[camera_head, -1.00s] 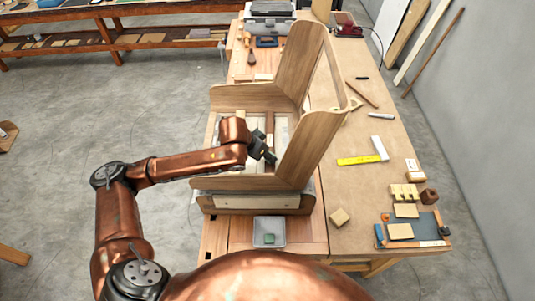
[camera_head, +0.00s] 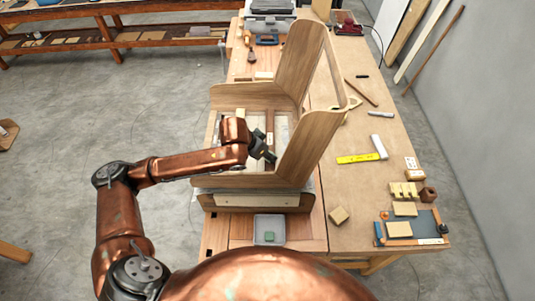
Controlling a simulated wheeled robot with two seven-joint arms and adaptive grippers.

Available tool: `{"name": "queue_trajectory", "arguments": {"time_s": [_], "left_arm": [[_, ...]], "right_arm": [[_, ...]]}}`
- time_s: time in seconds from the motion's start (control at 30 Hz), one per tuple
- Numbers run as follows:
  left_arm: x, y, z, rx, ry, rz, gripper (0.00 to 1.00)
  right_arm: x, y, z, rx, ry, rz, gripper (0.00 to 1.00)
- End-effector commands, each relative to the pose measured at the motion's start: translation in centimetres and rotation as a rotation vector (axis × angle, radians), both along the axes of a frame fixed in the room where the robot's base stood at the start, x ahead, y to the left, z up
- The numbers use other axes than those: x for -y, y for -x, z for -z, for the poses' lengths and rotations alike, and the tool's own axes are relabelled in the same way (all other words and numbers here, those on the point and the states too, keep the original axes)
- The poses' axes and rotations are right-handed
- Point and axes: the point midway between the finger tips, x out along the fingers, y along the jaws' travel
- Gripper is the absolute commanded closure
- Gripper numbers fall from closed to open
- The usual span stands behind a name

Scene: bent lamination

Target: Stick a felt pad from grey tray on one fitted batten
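The grey tray (camera_head: 283,242) sits on the front of the bench, with a small green felt pad (camera_head: 269,237) inside it. A bent wooden lamination (camera_head: 296,75) stands behind it on the bench. Pale battens (camera_head: 241,117) show inside the lamination, partly hidden by my arm. My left gripper (camera_head: 269,157) is inside the lamination, close to its right side wall, with its dark fingers pointing right and down. Whether it is open or holds anything is too small to tell. My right gripper is not in view.
The bench's right middle is mostly clear. The lamination's walls surround my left gripper.

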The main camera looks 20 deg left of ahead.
Motion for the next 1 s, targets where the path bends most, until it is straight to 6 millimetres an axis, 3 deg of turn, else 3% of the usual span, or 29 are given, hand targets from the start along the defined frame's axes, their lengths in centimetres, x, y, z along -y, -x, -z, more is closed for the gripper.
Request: {"name": "queue_trajectory", "arguments": {"time_s": [0.93, 0.97, 1.0], "left_arm": [[-0.01, -0.01, 0.81, 0.0, 0.0, 0.0, 0.89], [-0.01, -0.01, 0.79, 0.0, 0.0, 0.0, 0.74], [-0.01, -0.02, 0.78, 0.0, 0.0, 0.0, 0.71]], "right_arm": [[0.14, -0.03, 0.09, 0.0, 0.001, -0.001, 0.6], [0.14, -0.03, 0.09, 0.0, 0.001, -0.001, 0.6], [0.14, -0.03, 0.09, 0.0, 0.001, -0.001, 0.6]]}}
